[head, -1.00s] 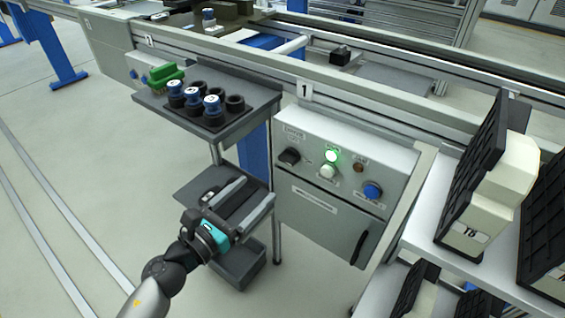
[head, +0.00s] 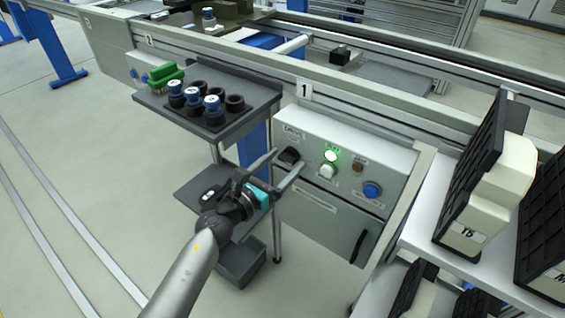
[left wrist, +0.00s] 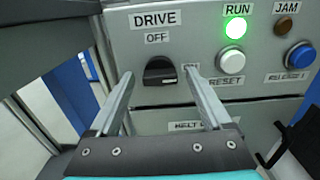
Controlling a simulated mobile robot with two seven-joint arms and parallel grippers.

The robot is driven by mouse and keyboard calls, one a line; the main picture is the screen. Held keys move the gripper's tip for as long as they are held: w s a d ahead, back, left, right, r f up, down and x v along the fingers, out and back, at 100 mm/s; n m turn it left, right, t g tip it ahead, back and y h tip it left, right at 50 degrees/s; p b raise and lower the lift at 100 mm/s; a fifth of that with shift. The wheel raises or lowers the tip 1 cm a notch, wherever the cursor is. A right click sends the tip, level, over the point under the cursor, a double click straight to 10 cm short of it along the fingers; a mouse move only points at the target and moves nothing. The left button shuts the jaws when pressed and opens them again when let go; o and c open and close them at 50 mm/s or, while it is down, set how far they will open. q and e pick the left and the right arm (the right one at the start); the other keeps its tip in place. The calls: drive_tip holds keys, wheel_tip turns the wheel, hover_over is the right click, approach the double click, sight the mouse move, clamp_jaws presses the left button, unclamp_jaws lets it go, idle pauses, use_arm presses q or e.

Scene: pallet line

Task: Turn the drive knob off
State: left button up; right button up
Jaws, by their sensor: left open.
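The black drive knob (head: 289,156) is on the front of the grey control box (head: 330,222). In the left wrist view the knob (left wrist: 160,72) sits below the DRIVE and OFF labels, its grip lying sideways. A label to its right is partly hidden by a finger. My left gripper (head: 287,160) is open and empty, pointed at the panel. In the left wrist view its fingertips (left wrist: 158,73) appear on either side of the knob, with gaps. How far they stand from the panel is hard to tell. My right gripper is not in view.
The green RUN light (left wrist: 235,28) is lit. The white RESET button (left wrist: 231,62), JAM lamp (left wrist: 285,26) and blue button (left wrist: 301,55) are right of the knob. A dark shelf (head: 262,98) with blue-capped parts stands left of the box. A white rack (head: 425,235) is at right.

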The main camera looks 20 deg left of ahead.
use_arm(q)
clamp_jaws()
idle(0.7)
